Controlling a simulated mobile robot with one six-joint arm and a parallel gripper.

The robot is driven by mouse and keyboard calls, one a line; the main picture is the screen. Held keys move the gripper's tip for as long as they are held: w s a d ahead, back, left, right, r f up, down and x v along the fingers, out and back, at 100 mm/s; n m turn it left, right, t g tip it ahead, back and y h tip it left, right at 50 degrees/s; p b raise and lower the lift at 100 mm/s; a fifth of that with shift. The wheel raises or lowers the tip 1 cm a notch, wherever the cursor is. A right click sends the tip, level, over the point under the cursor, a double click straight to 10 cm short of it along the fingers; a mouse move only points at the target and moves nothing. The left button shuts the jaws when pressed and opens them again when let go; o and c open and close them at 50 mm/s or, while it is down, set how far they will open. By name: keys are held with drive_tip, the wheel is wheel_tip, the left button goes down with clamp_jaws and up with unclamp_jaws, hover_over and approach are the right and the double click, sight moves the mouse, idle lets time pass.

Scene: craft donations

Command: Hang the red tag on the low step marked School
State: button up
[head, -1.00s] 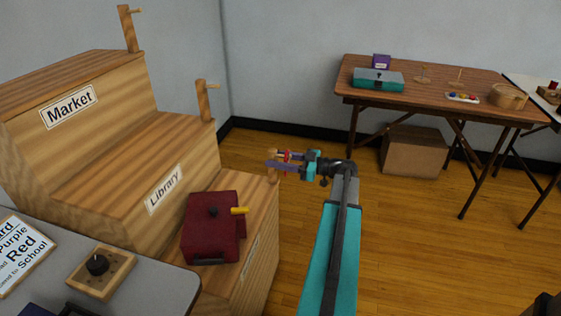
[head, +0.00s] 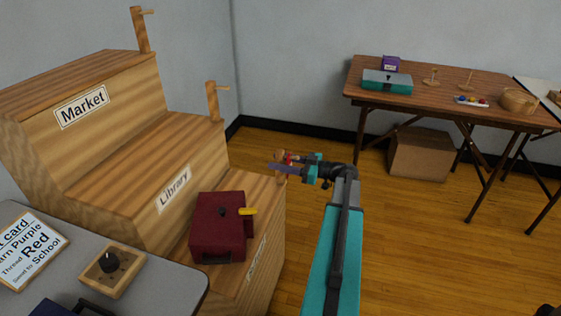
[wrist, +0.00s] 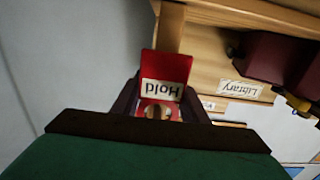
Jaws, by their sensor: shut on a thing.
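The red tag (wrist: 168,68), with a white label that reads "Hold" upside down, is between my gripper's fingers (wrist: 160,108) in the wrist view. My gripper (head: 292,164) is shut on it. In the head view only a small red patch of the tag (head: 289,158) shows. The low step (head: 262,195) is the bottom one of the wooden stand; its front label (head: 257,258) is too slanted to read. My gripper is at the far right corner of this step, by its short post, which the fingers partly hide. I cannot tell whether the tag touches the post.
A dark red box (head: 218,240) with a yellow handle sits on the low step. The steps marked Library (head: 173,189) and Market (head: 82,105) rise behind it, each with a peg post. A grey table with an instruction card (head: 28,248) is at the lower left. Open floor lies right.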

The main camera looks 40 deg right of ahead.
idle(0.4)
drive_tip(key=o, duration=1.2)
drive_tip(key=shift+s, duration=0.1)
drive_tip(key=p+v, duration=0.2)
drive_tip(key=v, duration=1.1)
drive_tip(key=shift+s+d, duration=0.2)
drive_tip(key=shift+s, duration=0.15)
